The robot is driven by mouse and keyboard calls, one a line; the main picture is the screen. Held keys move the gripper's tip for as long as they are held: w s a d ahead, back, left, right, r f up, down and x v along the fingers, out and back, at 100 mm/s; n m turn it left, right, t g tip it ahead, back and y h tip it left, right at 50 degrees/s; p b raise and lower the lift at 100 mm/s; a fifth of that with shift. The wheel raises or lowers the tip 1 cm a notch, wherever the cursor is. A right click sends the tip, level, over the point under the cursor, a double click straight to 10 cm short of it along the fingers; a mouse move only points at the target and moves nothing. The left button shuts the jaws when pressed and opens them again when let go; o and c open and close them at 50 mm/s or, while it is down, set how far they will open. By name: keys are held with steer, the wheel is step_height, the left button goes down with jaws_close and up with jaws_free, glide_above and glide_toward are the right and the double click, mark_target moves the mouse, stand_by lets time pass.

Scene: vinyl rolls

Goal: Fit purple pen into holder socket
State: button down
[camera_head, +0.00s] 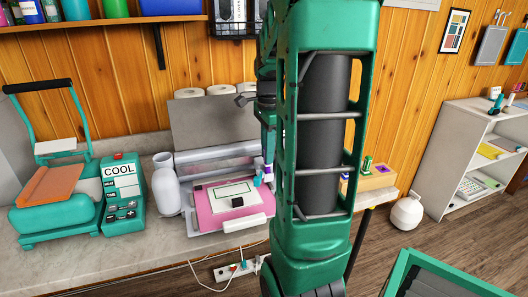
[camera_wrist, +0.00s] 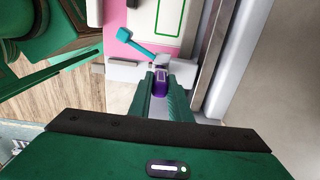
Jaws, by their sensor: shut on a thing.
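The purple pen (camera_wrist: 160,78) stands between the two green fingers of my gripper (camera_wrist: 161,92) in the wrist view, with the fingers shut on it. In the head view the purple pen (camera_head: 269,170) is a small patch beside my arm, at the right end of the white cutting machine (camera_head: 192,165). My arm hides much of this area. In the wrist view the pen is close to pale machine parts (camera_wrist: 183,72). I cannot make out the holder socket, or whether the pen touches it.
A pink mat (camera_head: 205,208) with a white sheet lies in the machine, and a teal-handled tool (camera_wrist: 140,46) lies across it. A tan block (camera_head: 378,178) with small items stands right of my arm. A white bottle-shaped vase (camera_head: 166,187) and teal heat press (camera_head: 50,215) stand left.

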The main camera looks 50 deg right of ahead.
steer(key=shift+f, duration=1.1)
stand_by(0.5)
steer(key=shift+s+a+f, duration=0.1)
steer(key=shift+s+f, duration=0.05)
steer(key=shift+f, duration=0.35)
stand_by(1.2)
steer(key=c, duration=1.6)
jaws_free()
steer(key=shift+o, duration=0.2)
steer(key=shift+s+r, duration=0.1)
steer(key=shift+s, duration=0.05)
steer(key=shift+c, duration=1.3)
steer(key=shift+w, duration=0.2)
steer(key=shift+c, duration=0.2)
